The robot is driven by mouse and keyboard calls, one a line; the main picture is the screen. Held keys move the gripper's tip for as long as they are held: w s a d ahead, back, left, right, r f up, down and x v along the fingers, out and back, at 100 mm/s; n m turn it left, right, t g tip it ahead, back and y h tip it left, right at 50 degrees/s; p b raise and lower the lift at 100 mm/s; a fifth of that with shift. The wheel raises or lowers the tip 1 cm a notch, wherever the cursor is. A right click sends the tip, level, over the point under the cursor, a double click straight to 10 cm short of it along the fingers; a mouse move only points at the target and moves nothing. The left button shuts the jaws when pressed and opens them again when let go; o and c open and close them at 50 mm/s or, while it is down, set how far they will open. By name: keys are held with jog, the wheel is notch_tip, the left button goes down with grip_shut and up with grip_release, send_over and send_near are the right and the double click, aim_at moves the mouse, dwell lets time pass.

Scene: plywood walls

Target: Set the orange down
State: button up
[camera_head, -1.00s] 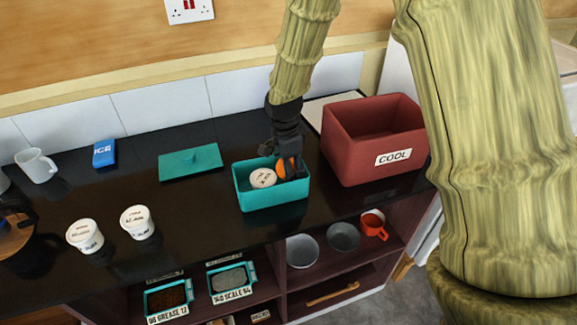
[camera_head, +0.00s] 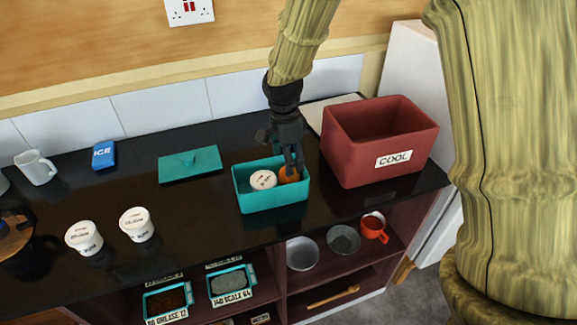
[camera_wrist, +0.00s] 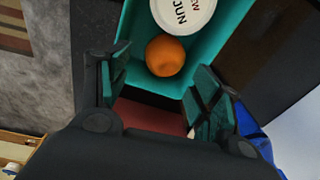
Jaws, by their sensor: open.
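The orange (camera_head: 288,175) sits inside the teal box (camera_head: 272,203) on the dark counter, beside a white lidded tub (camera_head: 263,180). In the wrist view the orange (camera_wrist: 165,56) lies at the box's end, close to the tub (camera_wrist: 184,12). My gripper (camera_head: 293,168) is at the right part of the box, above and partly in front of the orange. In the wrist view its two fingers (camera_wrist: 160,95) are spread apart with nothing between their tips, and the orange lies just beyond them.
A red box marked COOL (camera_head: 365,155) stands right of the teal box. A teal lid (camera_head: 190,165) lies to the left. Two white tubs (camera_head: 84,237) (camera_head: 137,224), a mug (camera_head: 36,168) and a blue ICE pack (camera_head: 104,155) stand further left. Dark counter between them is clear.

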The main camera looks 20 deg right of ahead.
notch_tip(320, 180, up, 8)
jog(key=b, duration=0.1)
jog(key=shift+s+a, duration=0.2)
jog(key=shift+a, duration=0.1)
